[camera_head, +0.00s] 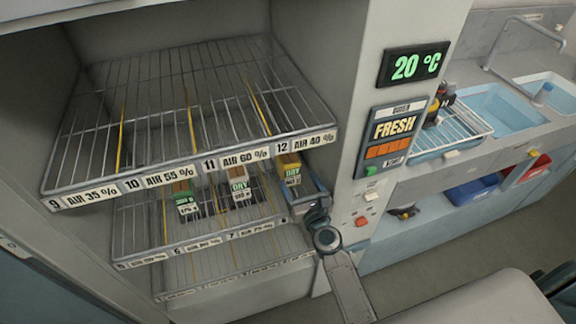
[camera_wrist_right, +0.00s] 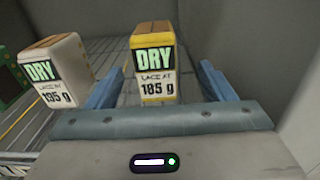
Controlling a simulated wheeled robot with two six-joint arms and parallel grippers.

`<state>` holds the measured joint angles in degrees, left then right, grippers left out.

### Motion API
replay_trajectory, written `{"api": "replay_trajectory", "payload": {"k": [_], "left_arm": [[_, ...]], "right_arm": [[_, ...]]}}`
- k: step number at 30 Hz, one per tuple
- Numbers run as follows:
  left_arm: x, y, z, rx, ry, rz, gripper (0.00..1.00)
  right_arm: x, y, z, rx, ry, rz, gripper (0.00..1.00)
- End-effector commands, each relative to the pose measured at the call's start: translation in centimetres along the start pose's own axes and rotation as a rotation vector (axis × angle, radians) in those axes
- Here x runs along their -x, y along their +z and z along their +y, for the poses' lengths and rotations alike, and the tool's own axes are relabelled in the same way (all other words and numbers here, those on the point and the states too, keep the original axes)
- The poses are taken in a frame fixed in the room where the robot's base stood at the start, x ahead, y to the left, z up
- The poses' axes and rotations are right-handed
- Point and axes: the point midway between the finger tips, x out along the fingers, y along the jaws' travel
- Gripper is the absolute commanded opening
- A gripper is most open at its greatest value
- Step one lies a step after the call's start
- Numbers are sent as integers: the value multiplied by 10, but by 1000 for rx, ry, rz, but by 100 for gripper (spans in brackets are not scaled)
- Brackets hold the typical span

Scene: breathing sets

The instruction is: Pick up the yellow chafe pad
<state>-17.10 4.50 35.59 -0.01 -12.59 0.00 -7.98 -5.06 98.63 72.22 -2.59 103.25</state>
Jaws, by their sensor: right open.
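The yellow chafe pad (camera_head: 290,163) is a yellow block with a brown top and a label on its front. It stands on the middle wire shelf, under the right end of the upper shelf. In the right wrist view the yellow pad (camera_wrist_right: 153,50) shows upright, its label reading DRY and 185 g. My right gripper (camera_head: 302,190) is open in front of it. In the right wrist view the blue fingers of my right gripper (camera_wrist_right: 160,72) lie either side of the pad's lower part, with gaps visible. My left gripper is not in view.
A white block (camera_head: 240,190) and a green block (camera_head: 185,199) stand to the left on the same shelf. The upper shelf's labelled front rail (camera_head: 190,167) is above them. The cabinet's side wall (camera_head: 322,60) is close on the right.

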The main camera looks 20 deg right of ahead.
Motion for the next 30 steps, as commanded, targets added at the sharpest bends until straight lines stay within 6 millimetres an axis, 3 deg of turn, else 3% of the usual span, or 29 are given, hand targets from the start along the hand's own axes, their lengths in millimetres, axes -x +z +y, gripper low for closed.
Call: {"api": "replay_trajectory", "payload": {"k": [4,11,21,30], "left_arm": [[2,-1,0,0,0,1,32],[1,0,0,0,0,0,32],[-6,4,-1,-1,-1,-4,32],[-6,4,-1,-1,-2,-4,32]], "right_arm": [[-25,1,0,4,2,-1,75],[-41,-1,2,6,3,0,75],[-85,-6,7,8,3,0,75],[-89,-6,7,8,3,1,74]]}}
